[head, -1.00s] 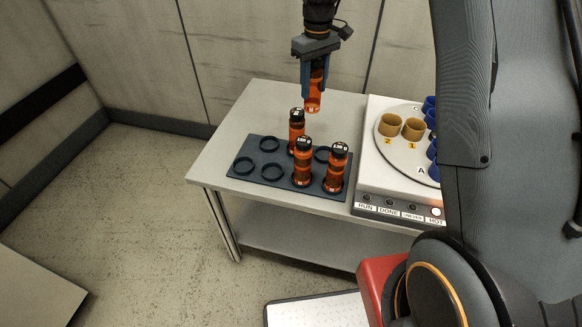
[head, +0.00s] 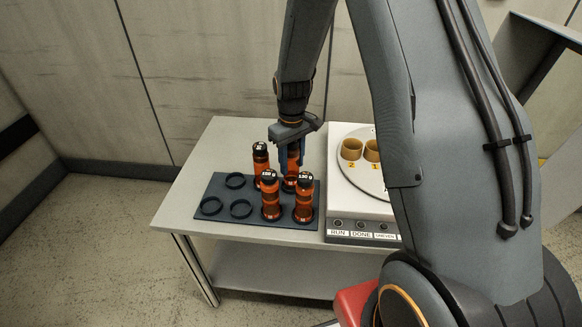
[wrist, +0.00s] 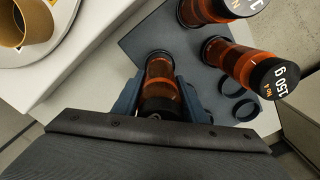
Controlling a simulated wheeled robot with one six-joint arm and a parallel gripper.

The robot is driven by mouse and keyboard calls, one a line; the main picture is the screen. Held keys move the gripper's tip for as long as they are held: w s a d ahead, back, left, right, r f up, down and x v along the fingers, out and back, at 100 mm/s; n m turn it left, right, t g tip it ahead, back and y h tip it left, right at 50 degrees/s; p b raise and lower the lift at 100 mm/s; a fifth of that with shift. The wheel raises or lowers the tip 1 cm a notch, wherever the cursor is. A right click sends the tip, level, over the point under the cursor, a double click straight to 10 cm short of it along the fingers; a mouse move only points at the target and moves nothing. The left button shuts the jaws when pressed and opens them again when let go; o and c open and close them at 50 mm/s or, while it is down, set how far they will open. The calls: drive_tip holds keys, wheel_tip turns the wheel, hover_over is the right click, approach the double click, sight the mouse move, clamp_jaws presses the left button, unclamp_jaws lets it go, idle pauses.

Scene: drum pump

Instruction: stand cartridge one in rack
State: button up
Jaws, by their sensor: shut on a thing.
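My gripper (head: 289,158) is shut on an orange-brown cartridge with a dark cap (head: 292,168), which stands upright over the back right ring of the dark rack (head: 207,193). In the wrist view my fingers (wrist: 160,92) flank this cartridge (wrist: 160,72), and its lower end meets a ring. I cannot tell if it rests on the rack's base. Three other capped cartridges stand in the rack: one at back middle (head: 260,163), one at front middle (head: 270,202) and one at front right (head: 304,205). The held cartridge's label is hidden.
Several empty rings, such as one at front left (head: 211,205), are on the rack's left side. A white machine (head: 345,205) with a round plate and tan cups (head: 351,149) stands close to the right. The grey table (head: 213,150) is bare behind the rack.

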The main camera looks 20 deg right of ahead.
drive_tip(key=shift+f, duration=1.25)
drive_tip(key=shift+f, duration=0.1)
drive_tip(key=o, duration=1.1)
wheel_tip(320, 180, up, 11)
drive_tip(key=b, duration=0.2)
drive_tip(key=shift+b, duration=0.3)
drive_tip(key=shift+s+r, duration=0.1)
drive_tip(key=shift+r, duration=0.5)
drive_tip(key=s, duration=0.3)
drive_tip(key=s+r+m, duration=0.1)
drive_tip(key=s, duration=0.3)
drive_tip(key=s+m, duration=0.1)
drive_tip(key=s, duration=0.2)
drive_tip(key=shift+s+r+t, duration=0.2)
drive_tip(key=shift+s+t, duration=0.1)
drive_tip(key=s+m, duration=0.1)
drive_tip(key=s, duration=0.6)
drive_tip(key=s+m, duration=0.1)
drive_tip(key=s, duration=0.2)
drive_tip(key=shift+s+f+m, duration=0.15)
drive_tip(key=shift+f+m, duration=0.15)
drive_tip(key=shift+f, duration=0.05)
